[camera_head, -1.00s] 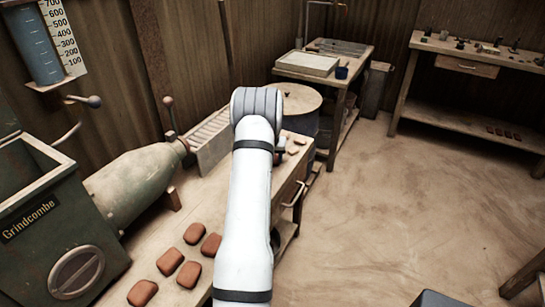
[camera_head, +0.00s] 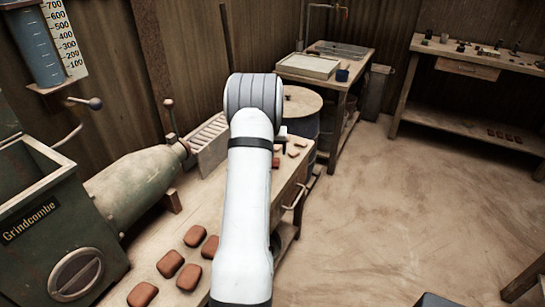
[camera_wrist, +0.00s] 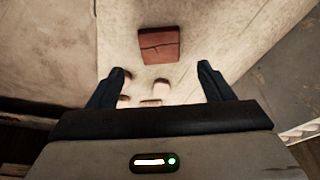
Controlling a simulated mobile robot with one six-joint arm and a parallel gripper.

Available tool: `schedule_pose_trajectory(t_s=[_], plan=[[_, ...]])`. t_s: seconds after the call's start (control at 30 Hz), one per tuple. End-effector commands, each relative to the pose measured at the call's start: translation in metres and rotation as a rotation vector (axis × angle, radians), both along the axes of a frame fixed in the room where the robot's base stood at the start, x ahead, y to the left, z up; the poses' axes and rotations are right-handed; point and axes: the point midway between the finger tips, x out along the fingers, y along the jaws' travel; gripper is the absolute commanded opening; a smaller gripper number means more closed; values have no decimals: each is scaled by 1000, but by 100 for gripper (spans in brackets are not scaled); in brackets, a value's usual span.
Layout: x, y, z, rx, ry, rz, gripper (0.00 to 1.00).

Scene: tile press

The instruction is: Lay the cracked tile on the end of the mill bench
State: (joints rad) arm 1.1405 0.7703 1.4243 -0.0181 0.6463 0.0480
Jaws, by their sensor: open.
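The cracked tile (camera_wrist: 159,45) is a reddish-brown block with a dark crack across it. In the wrist view it lies flat on a pale surface, which looks like the end of the mill bench (camera_head: 215,185). My gripper (camera_wrist: 162,76) is open and empty. Its two dark fingertips are apart from the tile, which shows beyond them and between their lines.
Small pale pieces (camera_wrist: 151,102) lie on the surface between the fingers. Several red-brown blocks (camera_head: 170,263) lie on the bench near the green mill (camera_head: 60,235). A drum (camera_head: 303,101) stands past the bench end, with a side table (camera_head: 345,62) behind.

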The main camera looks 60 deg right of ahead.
Motion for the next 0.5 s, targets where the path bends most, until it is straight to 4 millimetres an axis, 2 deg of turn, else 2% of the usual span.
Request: schedule_pose_trajectory(t_s=[0.03, 0.2, 0.5], plan=[[-1, 3, 12, -3, -1, 0, 74], [-4, 10, 37, -2, -1, 0, 74], [-7, 14, 49, 0, 0, -1, 74]])
